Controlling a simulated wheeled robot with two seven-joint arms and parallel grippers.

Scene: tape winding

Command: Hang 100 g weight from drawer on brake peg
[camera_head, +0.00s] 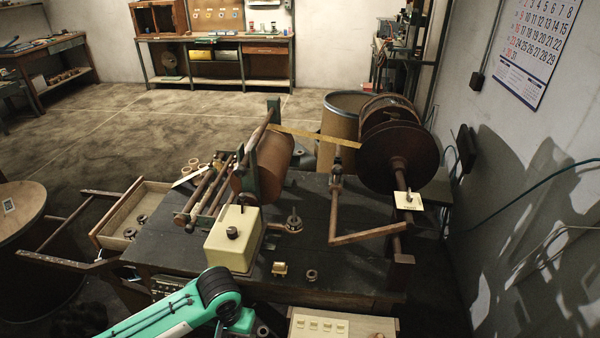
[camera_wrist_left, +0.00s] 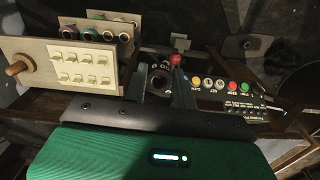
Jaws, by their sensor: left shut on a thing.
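My left gripper (camera_wrist_left: 160,88) shows in the wrist view with its dark fingers around a dark, round, ring-like weight (camera_wrist_left: 158,77). Its mass marking is not legible. In the head view my left arm comes in at the bottom, and its fingertips are hidden. The open drawer (camera_head: 104,234) on the left of the bench holds small dark round weights (camera_head: 130,233). I cannot clearly pick out the brake peg; a short upright pin (camera_head: 409,194) stands at a cream plate under the dark reel on the right. My right gripper is not in view.
The dark bench (camera_head: 315,255) carries a cream box (camera_head: 232,238), a small brass-coloured block (camera_head: 280,268) and a dark ring (camera_head: 311,275). A bent arm (camera_head: 365,236) crosses its right part. In the wrist view, a box with switches (camera_wrist_left: 83,66) and coloured buttons (camera_wrist_left: 221,83) are close to the gripper.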

